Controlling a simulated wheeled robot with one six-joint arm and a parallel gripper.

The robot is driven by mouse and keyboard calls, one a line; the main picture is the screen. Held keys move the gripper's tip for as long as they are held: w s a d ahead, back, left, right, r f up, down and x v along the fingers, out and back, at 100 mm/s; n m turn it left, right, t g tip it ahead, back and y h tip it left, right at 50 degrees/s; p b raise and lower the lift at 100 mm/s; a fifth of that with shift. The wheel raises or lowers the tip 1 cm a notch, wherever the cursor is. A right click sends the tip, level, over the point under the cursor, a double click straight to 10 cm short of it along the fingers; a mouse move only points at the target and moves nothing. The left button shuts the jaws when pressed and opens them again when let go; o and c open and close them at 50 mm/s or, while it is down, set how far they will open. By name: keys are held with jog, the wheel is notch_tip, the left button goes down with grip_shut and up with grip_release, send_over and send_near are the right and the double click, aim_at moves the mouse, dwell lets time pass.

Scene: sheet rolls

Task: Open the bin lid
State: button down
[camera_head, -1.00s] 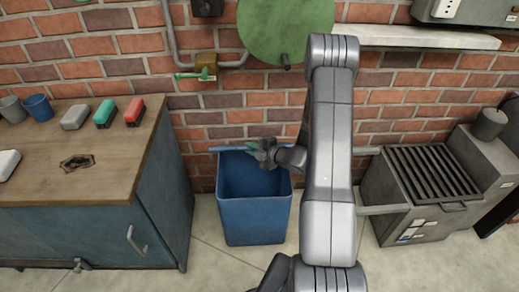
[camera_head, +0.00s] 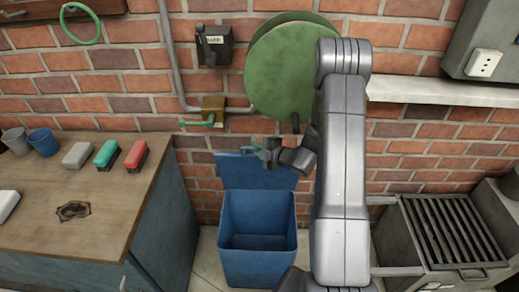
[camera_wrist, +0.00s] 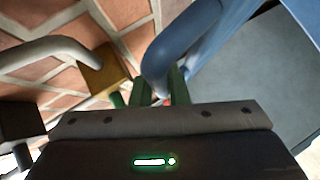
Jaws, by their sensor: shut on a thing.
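The blue bin (camera_head: 258,268) stands on the floor beside the workbench, and its inside is visible from above. Its lid (camera_head: 237,174) is raised and stands near upright at the back of the bin, in front of the brick wall. My gripper (camera_head: 257,147) is at the lid's upper edge. In the wrist view my gripper's green fingers (camera_wrist: 158,92) are shut on the curved blue lid handle (camera_wrist: 185,40). The fingertips are partly hidden by the handle and the gripper body.
A green disc (camera_head: 285,70) and a pipe valve (camera_head: 213,108) are on the wall above the lid. A slatted metal unit (camera_head: 445,235) stands at the right, with a shelf (camera_head: 440,92) above.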

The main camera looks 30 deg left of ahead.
jog(key=shift+w, duration=0.15)
jog(key=c, duration=1.4)
grip_release()
jog(key=shift+r, duration=0.1)
